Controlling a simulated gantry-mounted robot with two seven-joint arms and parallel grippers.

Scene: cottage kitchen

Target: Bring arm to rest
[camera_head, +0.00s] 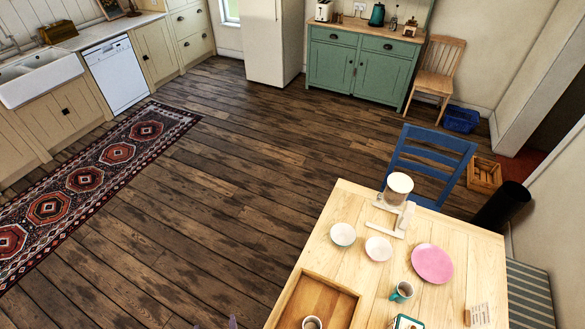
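Neither of my arms can be made out with certainty, and no gripper shows clearly. Small pale purple tips (232,322) poke in at the bottom edge, left of the table; too little shows to tell what they belong to. The wooden table (325,240) fills the lower right. On it are two small bowls (343,235) (378,248), a pink plate (432,263) and a teal mug (401,291). A white stand-like object with a round top (399,184) is at the far edge.
A wooden tray (290,300) holds a cup (312,323) at the table's near left. A blue chair (424,170) stands behind the table. A black bin (503,207) and a crate (485,175) are to its right. The floor (220,190) left of the table is clear beside a patterned rug (118,153).

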